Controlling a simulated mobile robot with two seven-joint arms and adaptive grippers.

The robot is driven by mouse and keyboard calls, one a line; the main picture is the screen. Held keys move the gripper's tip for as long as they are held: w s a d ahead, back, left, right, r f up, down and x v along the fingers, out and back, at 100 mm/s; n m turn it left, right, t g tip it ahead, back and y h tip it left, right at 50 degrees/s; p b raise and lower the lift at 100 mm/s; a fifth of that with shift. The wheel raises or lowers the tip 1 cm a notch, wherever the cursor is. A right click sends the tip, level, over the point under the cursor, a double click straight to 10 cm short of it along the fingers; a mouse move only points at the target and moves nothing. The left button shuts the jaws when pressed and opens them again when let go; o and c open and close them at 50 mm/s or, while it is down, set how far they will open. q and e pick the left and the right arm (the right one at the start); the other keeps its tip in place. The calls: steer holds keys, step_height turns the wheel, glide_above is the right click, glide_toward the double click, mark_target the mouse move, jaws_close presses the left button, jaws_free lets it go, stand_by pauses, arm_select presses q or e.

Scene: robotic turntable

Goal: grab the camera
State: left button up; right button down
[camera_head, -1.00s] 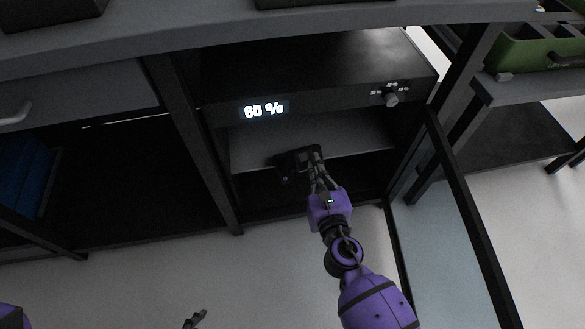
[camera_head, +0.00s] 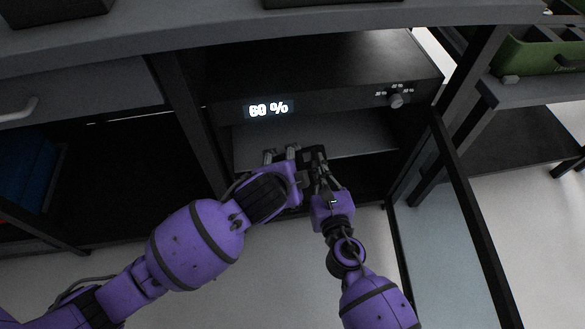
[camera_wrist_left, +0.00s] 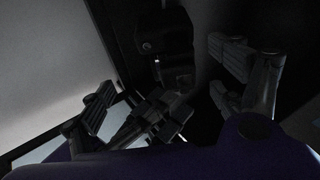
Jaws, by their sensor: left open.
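The black camera (camera_head: 312,154) is a small dark body in front of the cabinet's inner shelf. My right gripper (camera_head: 318,172) appears shut on it from below, though the dark contact is hard to make out. In the left wrist view the camera (camera_wrist_left: 165,45) shows at the top middle, with the right gripper's fingers (camera_wrist_left: 158,115) below it. My left gripper (camera_head: 281,156) is open and just left of the camera, partly covering it in the head view. In the left wrist view the left fingers (camera_wrist_left: 168,85) stand apart, on either side of the right gripper and camera.
The dark cabinet unit (camera_head: 335,72) has a lit "60 %" display (camera_head: 268,109) and a knob (camera_head: 396,101). Its glass door (camera_head: 440,240) stands open on the right. A grey inner shelf (camera_head: 360,137) lies behind the grippers. A green crate (camera_head: 540,55) is at the upper right.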

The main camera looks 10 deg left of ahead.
mark_target(301, 162)
arm_select(q)
steer(key=shift+w+r, duration=0.45)
steer(key=shift+d, duration=0.1)
steer(key=x, duration=1.2)
steer(key=shift+w+r, duration=0.2)
